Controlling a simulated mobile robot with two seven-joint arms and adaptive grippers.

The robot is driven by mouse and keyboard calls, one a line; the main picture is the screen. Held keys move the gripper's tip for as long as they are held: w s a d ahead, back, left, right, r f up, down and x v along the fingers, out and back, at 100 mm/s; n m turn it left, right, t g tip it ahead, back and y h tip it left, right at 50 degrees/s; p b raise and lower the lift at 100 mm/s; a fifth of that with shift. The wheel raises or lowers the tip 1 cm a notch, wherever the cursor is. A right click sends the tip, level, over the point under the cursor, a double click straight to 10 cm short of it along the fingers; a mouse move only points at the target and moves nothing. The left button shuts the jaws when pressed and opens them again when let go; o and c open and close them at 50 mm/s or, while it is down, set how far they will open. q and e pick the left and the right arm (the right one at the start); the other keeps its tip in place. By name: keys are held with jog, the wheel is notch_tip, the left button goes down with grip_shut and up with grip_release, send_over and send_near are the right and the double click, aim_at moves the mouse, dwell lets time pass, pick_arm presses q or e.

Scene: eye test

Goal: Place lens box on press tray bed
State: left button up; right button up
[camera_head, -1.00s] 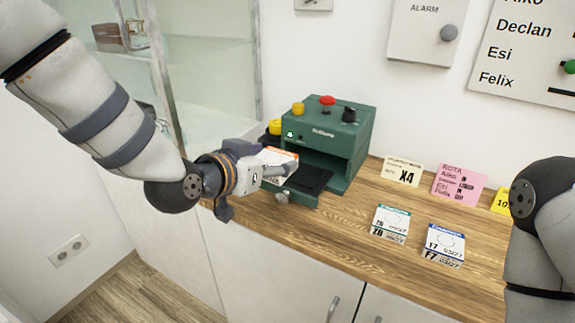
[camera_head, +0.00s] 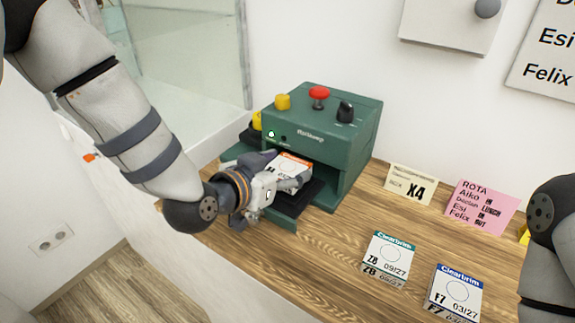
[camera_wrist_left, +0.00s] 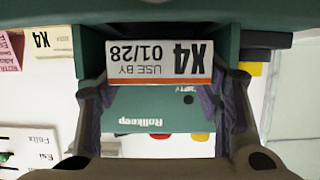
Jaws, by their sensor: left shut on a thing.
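The lens box (camera_head: 291,161) in my left gripper (camera_head: 284,181) is white with an orange band. Its label reads X4, USE BY 01/28 in the left wrist view (camera_wrist_left: 160,59). The gripper is shut on it, one finger on each side. The green press (camera_head: 345,150) stands on the counter with its drawer pulled out. The dark tray bed (camera_head: 291,207) lies under the box and gripper, which partly hide it. I cannot tell whether the box touches the bed. My right gripper is out of view; only its arm shows at the right edge.
Two other lens boxes, teal-banded (camera_head: 387,255) and blue-banded (camera_head: 456,290), stand on the wooden counter (camera_head: 330,260). A cream X4 note (camera_head: 411,184) and a pink rota (camera_head: 480,206) are by the wall. The press has a red button (camera_head: 319,93) on top.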

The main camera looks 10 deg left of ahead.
pick_arm(q)
jog(key=shift+s+f, duration=0.1)
jog(key=shift+s, duration=0.05)
jog(key=shift+w+f, duration=0.25)
jog(key=shift+f, duration=0.25)
jog(key=o, duration=1.1)
jog(key=shift+o, duration=0.2)
